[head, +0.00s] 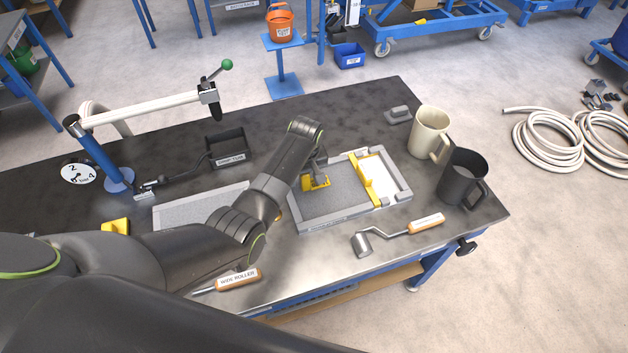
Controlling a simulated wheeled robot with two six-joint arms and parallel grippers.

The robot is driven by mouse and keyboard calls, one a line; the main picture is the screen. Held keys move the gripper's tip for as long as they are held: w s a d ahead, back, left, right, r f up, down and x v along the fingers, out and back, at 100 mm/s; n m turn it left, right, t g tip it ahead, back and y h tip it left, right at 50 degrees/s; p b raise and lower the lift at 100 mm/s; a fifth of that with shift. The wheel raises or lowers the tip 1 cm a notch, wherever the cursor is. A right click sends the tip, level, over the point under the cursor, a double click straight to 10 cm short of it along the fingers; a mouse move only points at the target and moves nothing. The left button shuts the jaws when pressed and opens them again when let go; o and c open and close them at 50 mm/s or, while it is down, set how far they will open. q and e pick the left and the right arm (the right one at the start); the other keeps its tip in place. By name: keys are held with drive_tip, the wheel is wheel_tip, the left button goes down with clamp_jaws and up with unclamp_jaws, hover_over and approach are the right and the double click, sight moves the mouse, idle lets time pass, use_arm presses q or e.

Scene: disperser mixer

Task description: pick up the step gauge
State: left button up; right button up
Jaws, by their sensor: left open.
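A small yellow piece (315,183) that looks like the step gauge lies on the grey speckled slab (337,206) in a grey-framed tray (345,222). My left gripper (319,168) comes down over it from above with its jaws open. The fingertips are at or just above the piece's top edge; I cannot tell whether they touch it. The wrist hides part of the slab and the fingers are small and partly hidden. My right gripper is not in view.
A yellow bar (369,180) crosses the tray beside a white area. A beige mug (428,134) and a dark mug (461,178) stand to the right. A small roller (362,243) lies in front.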

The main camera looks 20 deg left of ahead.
use_arm(q)
drive_tip(key=shift+c, duration=0.4)
clamp_jaws()
drive_tip(key=shift+r, duration=0.1)
